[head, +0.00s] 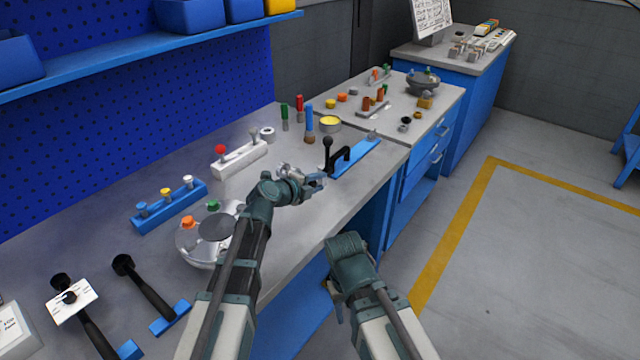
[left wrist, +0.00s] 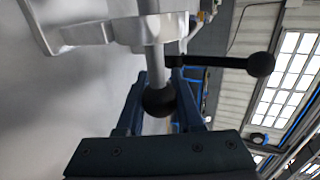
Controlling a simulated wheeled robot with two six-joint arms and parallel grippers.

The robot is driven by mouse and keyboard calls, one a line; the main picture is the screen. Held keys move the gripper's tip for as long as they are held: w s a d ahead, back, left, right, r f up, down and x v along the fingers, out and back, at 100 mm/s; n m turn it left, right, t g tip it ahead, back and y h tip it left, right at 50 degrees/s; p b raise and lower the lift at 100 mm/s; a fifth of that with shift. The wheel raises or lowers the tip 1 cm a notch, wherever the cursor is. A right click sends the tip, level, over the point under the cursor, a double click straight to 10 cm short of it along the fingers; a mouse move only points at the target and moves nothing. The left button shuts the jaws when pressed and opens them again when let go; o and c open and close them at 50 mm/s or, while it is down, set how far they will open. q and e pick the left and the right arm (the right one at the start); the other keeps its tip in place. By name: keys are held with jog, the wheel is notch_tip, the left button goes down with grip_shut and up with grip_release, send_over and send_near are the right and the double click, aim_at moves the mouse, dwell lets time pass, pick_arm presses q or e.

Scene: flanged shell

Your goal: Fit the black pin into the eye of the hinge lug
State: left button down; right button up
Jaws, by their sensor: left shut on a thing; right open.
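My left gripper (head: 314,181) is over the front part of the bench, beside a grey metal piece (head: 287,169) that may be the hinge lug. In the left wrist view my left gripper (left wrist: 161,92) is shut on the black pin (left wrist: 160,103), by its round black head. The pin's grey shaft (left wrist: 154,62) runs up to a pale metal block (left wrist: 100,28), probably the lug. Whether the shaft is in an eye or only in front of it, I cannot tell. My right gripper (head: 338,305) is low, off the bench's front edge, open and empty, with its fingers mostly hidden.
A blue rail (head: 358,155) with a black ball-ended lever (head: 328,143) stands just beyond my left gripper; the black ball (left wrist: 261,64) is close in the wrist view. A white rack (head: 240,160) and a round flanged shell (head: 188,245) are to the left.

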pick_arm(q)
jog(key=shift+w+a, duration=0.6)
jog(key=shift+a, duration=0.2)
jog(key=shift+w+a, duration=0.55)
jog(key=shift+a, duration=0.2)
jog(key=shift+c, duration=2.4)
grip_release()
jog(key=shift+s, duration=0.1)
jog(key=p+v, duration=0.5)
jog(key=v, duration=0.8)
jog(key=shift+s+a, duration=0.2)
jog(key=shift+s, duration=0.1)
